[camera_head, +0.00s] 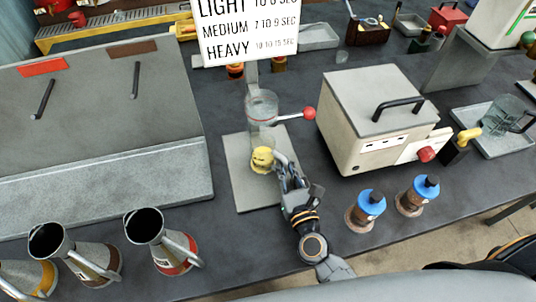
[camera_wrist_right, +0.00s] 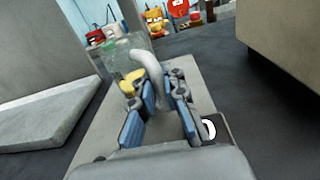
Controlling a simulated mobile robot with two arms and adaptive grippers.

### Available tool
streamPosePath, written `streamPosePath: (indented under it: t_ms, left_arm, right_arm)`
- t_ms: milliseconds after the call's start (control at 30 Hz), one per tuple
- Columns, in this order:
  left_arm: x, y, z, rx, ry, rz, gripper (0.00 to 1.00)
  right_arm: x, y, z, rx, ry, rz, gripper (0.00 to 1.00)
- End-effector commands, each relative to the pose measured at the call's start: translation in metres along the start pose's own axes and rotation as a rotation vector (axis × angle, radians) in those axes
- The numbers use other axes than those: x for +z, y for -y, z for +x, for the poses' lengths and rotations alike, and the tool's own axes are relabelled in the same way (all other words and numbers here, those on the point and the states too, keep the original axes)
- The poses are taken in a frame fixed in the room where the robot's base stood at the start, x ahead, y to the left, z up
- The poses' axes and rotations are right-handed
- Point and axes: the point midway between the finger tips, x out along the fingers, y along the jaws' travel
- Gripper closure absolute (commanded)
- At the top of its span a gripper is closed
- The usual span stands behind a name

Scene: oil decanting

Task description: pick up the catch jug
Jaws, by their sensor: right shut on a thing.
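The catch jug (camera_head: 262,158) is a small clear vessel with yellow in its lower part. It stands on a light grey base plate (camera_head: 240,190), under a clear upper vessel (camera_head: 261,104) with a red line. My right gripper (camera_head: 284,165) reaches it from the front right, with its fingers at the handle side. In the right wrist view the jug's curved grey handle (camera_wrist_right: 150,66) runs down between the blue-padded fingers (camera_wrist_right: 161,96), which are shut on it. The jug's clear wall and yellow contents (camera_wrist_right: 131,80) show just beyond. My left gripper is not in view.
A lever with a red knob (camera_head: 309,113) sticks out above my right gripper. A pale box machine (camera_head: 372,112) and two blue-capped bottles (camera_head: 370,203) stand to the right. Metal jugs (camera_head: 162,242) stand at front left. Another clear jug (camera_head: 506,112) sits on a far-right tray.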

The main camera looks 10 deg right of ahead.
Motion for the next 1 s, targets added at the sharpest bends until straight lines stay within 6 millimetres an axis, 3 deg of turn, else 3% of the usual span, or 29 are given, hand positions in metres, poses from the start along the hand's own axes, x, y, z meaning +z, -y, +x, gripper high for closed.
streamPosePath:
  t_ms: [367, 767, 1000]
  left_arm:
    - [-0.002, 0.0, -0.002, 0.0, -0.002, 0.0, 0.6]
    - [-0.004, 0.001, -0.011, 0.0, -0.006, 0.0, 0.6]
    - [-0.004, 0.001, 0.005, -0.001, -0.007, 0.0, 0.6]
  right_arm:
    - [0.007, 0.0, 0.0, -0.001, 0.0, 0.002, 1.0]
    - [0.039, 0.0, 0.0, -0.002, 0.002, 0.003, 1.0]
    - [0.032, 0.0, -0.03, 0.0, -0.001, -0.001, 1.0]
